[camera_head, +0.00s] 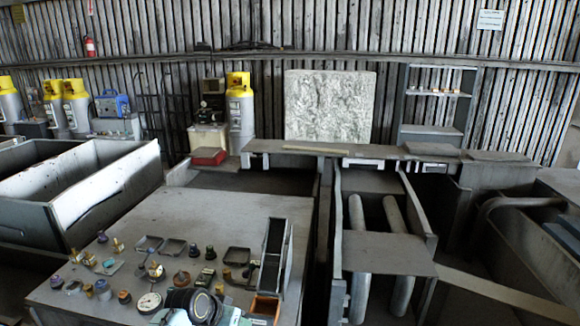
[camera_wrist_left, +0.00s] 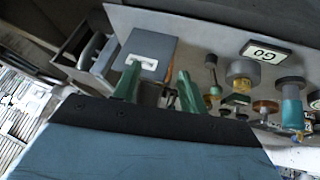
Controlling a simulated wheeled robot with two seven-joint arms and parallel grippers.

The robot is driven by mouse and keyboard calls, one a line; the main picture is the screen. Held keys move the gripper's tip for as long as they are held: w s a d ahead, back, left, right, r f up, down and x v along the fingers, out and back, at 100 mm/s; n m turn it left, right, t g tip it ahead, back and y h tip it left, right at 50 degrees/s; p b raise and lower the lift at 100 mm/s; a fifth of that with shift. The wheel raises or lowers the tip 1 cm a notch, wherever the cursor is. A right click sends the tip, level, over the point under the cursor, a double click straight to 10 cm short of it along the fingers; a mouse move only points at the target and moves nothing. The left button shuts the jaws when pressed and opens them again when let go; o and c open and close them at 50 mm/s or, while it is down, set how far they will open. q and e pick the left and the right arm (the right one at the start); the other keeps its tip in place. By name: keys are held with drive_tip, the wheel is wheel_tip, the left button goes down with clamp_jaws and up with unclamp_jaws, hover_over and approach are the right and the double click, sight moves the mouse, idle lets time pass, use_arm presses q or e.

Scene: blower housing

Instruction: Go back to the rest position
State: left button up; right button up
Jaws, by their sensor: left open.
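My left gripper (camera_wrist_left: 158,70) shows in the left wrist view as two green fingers standing well apart. I see nothing held between them. A grey box with a white label frame (camera_wrist_left: 141,62) lies beyond the fingertips. Several small fittings stand to the right of the fingers, among them a teal-and-grey one (camera_wrist_left: 291,98). I cannot tell whether the fingers touch anything. My right gripper is in neither view.
A large open bin (camera_head: 105,200) stands left; a roller frame (camera_head: 385,252) stands right.

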use_arm(q)
drive_tip(key=s+a+f+g+y, duration=0.1)
drive_tip(key=s+f, duration=0.2)
drive_tip(key=s, duration=1.6)
drive_tip(key=s+a+r+n+y, duration=0.1)
drive_tip(key=s+a+r+y, duration=0.2)
drive_tip(key=s, duration=0.6)
drive_tip(key=s+a+r+n, duration=0.1)
drive_tip(key=s+a+r, duration=0.35)
drive_tip(key=s, duration=0.45)
wheel_tip(320, 180, down, 34)
drive_tip(key=s+g+b, duration=0.2)
drive_tip(key=b, duration=0.8)
drive_tip(key=s+a+f+b, duration=0.1)
drive_tip(key=s+f+b, duration=0.3)
drive_tip(key=s+f, duration=0.4)
drive_tip(key=s+a+f+g+b, duration=0.1)
drive_tip(key=s+f+b, duration=0.3)
drive_tip(key=s+f, duration=0.4)
wheel_tip(320, 180, down, 7)
drive_tip(key=shift+s+a+f+m, duration=0.1)
drive_tip(key=shift+s+a+m, duration=0.15)
drive_tip(key=shift+m, duration=0.15)
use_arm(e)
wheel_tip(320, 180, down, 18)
